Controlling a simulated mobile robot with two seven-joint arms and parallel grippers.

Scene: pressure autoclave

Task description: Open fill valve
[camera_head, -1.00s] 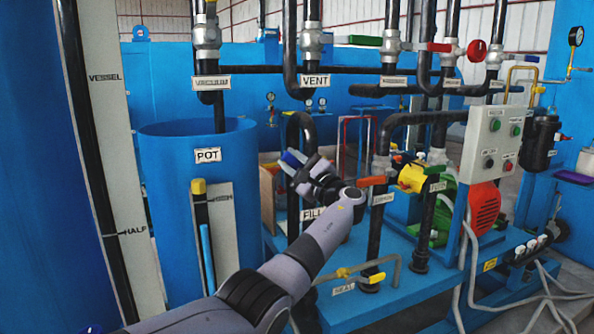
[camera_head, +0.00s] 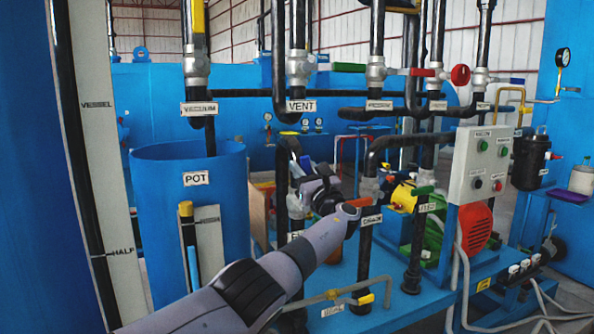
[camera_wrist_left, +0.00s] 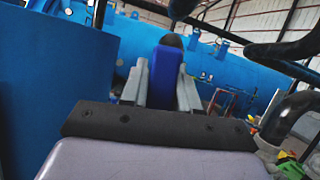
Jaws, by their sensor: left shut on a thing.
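The fill valve (camera_head: 296,206) sits on a dark vertical pipe in the middle of the head view, partly hidden by my arm. Its label is mostly covered, with only the first letter clear. A blue lever handle (camera_head: 305,163) shows at the tip of my left gripper (camera_head: 301,170). In the left wrist view the blue handle (camera_wrist_left: 164,76) stands upright between the two grey fingers of the left gripper (camera_wrist_left: 163,84), which is shut on it. My right gripper is not in view.
The blue pot (camera_head: 160,200) stands left of my arm. An orange-handled valve (camera_head: 357,203) is close to the right of my wrist. A yellow-handled valve (camera_head: 365,299) lies low in front. A grey control box (camera_head: 478,165) stands farther right, and pipes hang overhead.

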